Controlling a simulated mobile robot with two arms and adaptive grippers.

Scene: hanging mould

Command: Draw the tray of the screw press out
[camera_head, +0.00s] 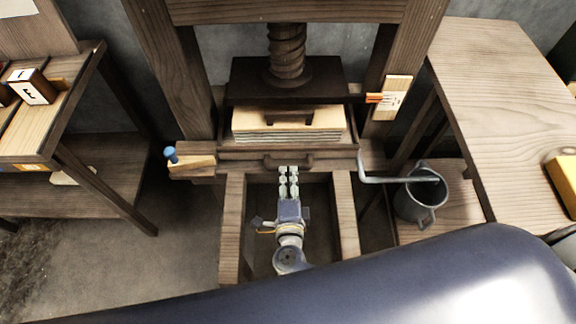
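The wooden tray (232,155) sits in the screw press (287,80), under the dark pressing plate. A stack of pale sheets with a wooden board (250,124) on top rests in it. The tray has a dark bar handle (302,160) on its front. My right gripper (289,169) is between the two front rails, with its fingertips at or just short of the handle. The fingers lie close side by side. I cannot tell whether they touch or grip the handle. My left gripper is not in view.
Two wooden rails (233,215) run forward from the press, with open space between them. A grey metal jug (416,203) and a bent metal bar (385,180) are at the right. A blue-knobbed peg (171,154) is at the left. Tables flank both sides.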

